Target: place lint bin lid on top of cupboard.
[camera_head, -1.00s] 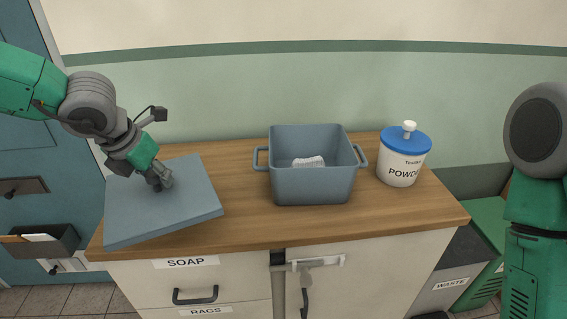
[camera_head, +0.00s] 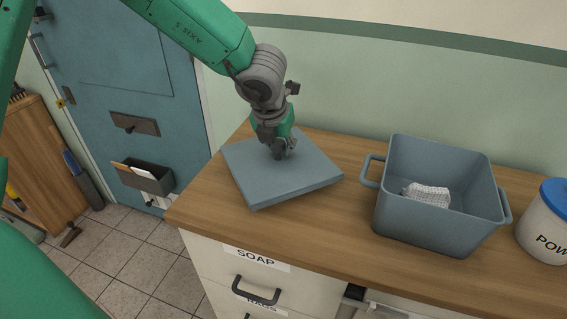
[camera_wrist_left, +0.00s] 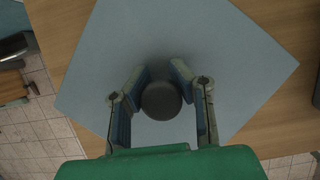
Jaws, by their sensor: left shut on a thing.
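The lint bin lid (camera_head: 281,177) is a flat, square, blue-grey slab over the left end of the wooden cupboard top (camera_head: 330,228). It looks roughly level; whether it rests fully on the wood or hovers just above it I cannot tell. My left gripper (camera_head: 279,152) comes down from above and is shut on the lid's knob. In the left wrist view the dark round knob (camera_wrist_left: 161,100) sits between the two fingers, with the lid (camera_wrist_left: 215,50) spread out beneath. My right gripper is not in view.
The open blue-grey lint bin (camera_head: 425,232), with a pale cloth (camera_head: 427,195) inside, stands right of the lid. A powder tub (camera_head: 548,228) with a blue lid is at the right edge. The wall is behind; a blue door (camera_head: 110,75) is at left.

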